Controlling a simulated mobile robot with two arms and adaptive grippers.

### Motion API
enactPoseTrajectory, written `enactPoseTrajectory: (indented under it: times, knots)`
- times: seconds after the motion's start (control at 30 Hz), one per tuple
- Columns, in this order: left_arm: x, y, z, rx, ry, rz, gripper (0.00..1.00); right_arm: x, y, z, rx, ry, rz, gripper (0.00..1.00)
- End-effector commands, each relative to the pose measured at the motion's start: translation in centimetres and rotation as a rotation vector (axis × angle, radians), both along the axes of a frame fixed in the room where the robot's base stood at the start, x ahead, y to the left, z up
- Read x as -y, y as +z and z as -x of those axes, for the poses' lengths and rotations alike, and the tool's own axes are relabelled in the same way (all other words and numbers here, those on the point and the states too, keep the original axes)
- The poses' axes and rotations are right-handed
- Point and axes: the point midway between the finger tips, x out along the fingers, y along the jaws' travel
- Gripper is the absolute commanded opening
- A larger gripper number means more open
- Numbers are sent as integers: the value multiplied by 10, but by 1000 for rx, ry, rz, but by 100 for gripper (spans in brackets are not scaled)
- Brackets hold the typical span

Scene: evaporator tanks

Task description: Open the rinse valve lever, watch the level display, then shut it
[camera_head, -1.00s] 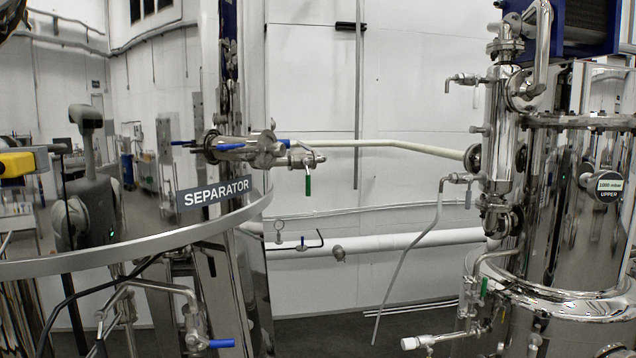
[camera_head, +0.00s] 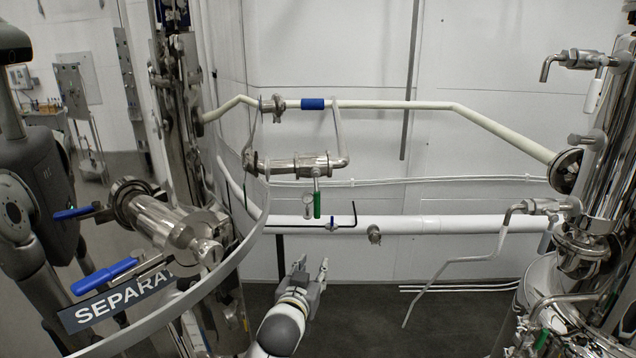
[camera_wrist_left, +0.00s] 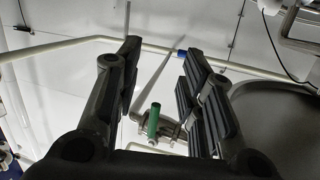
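A green lever (camera_head: 317,205) hangs straight down from a small steel valve (camera_head: 316,165) on the pipe at mid-view. I cannot tell for sure which handle is the rinse valve lever; blue handles (camera_head: 105,275) also sit on the steel fitting at left. My left gripper (camera_head: 312,268) is below the green lever, apart from it, with its fingers spread. In the left wrist view, the left gripper (camera_wrist_left: 161,48) is open and empty, and the green lever (camera_wrist_left: 154,120) shows beyond it, between the fingers. My right gripper is out of view. No level display shows.
A curved metal rim with a "SEPARATOR" sign (camera_head: 115,300), partly hidden, runs across the lower left. A white pipe (camera_head: 440,224) runs along the wall behind. A steel column (camera_head: 595,190) with fittings stands at right. The floor (camera_head: 375,315) in the middle is clear.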

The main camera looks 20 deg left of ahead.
Motion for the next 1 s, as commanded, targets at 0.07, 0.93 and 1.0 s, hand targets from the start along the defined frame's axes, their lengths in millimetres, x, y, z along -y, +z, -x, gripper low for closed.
enactPoseTrajectory:
  times: [0.07,0.93,1.0]
  knots:
    - [-3,63,-1,76,14,13,36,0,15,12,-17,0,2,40]
    - [-13,124,-69,164,32,30,36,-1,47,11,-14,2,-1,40]
    - [-13,125,-77,165,31,30,36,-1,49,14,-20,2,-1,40]
